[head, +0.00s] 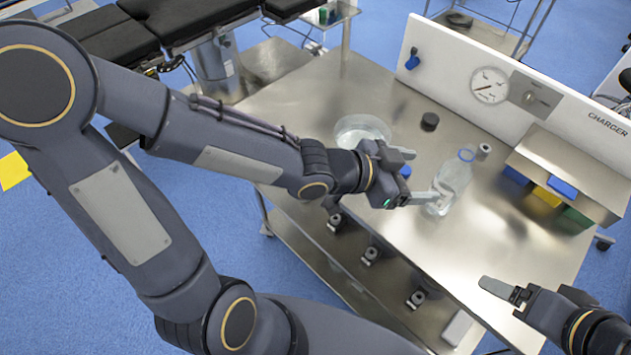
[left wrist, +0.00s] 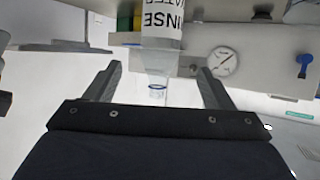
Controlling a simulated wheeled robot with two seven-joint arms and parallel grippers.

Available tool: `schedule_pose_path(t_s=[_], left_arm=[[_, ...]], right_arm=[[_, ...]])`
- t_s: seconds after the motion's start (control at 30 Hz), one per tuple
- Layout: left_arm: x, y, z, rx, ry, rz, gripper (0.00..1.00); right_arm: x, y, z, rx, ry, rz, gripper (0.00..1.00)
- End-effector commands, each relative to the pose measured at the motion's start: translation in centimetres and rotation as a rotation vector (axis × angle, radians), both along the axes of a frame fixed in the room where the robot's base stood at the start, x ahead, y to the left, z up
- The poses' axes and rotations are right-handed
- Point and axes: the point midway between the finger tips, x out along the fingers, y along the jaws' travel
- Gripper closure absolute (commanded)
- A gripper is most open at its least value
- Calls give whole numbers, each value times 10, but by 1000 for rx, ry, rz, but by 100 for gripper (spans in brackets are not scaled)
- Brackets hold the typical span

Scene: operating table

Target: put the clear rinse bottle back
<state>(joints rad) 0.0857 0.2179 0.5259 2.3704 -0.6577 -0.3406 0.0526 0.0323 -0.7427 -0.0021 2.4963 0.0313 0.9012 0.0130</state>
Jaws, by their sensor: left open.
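The clear rinse bottle (head: 455,178) stands on the steel table, with a blue ring at its neck. It also shows upside down in the left wrist view (left wrist: 160,22), with black lettering and its narrow neck between the fingers' lines of sight. My left gripper (head: 428,186) is open, its fingers reaching toward the bottle from the left. It also shows in the left wrist view (left wrist: 157,76), with one finger on each side and a gap between. I cannot tell whether a finger touches the bottle. My right gripper (head: 502,291) is at the lower right; its jaw gap is unclear.
A clear round bowl (head: 362,130) stands behind my left gripper. A dark round cap (head: 430,121) and a small metal piece (head: 484,151) are near the bottle. A white panel with a gauge (head: 490,86) and a metal box (head: 570,172) over coloured bins line the back right.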

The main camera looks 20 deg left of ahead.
Motion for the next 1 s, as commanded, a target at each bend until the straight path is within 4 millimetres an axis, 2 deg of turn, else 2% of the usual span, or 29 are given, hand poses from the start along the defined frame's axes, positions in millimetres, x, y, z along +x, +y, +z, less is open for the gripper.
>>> schedule_pose_path(t_s=[0.07, 0.13, 0.17, 0.27, 0.3, 0.37, 0.4, 0.5, 0.6, 0.7, 0.83, 1.0], left_arm=[[1, 5, -1, 12, 4, 17, 24], [5, 21, -2, 49, 21, 70, 24], [6, 33, -3, 73, 35, 108, 24], [5, 90, -5, 163, 119, 293, 24], [-1, 116, -5, 191, 171, 381, 24], [-18, 154, -6, 209, 266, 510, 24], [-33, 175, -6, 205, 332, 587, 24], [-75, 209, -7, 150, 502, 724, 24], [-114, 220, -8, 66, 648, 785, 24], [-140, 219, -8, -4, 746, 796, 24], [-156, 216, -8, -47, 805, 789, 24], [-158, 216, -8, -50, 812, 787, 24]], right_arm=[[0, 0, 0, 0, 0, 0, 21], [0, 0, 0, 0, 0, 0, 21], [0, 0, 0, 0, 0, 0, 21], [0, 0, 0, 0, 0, 0, 21], [0, 0, 0, 0, 0, 0, 21], [0, 0, 0, 0, 0, 0, 21], [0, 0, 0, 0, 0, 0, 21], [0, 0, 0, 0, 0, 0, 21], [0, 0, 0, 0, 0, 0, 21], [0, 0, 0, 0, 0, 0, 21], [0, 0, 0, 0, 0, 0, 21], [0, 0, 0, 0, 0, 0, 21]])
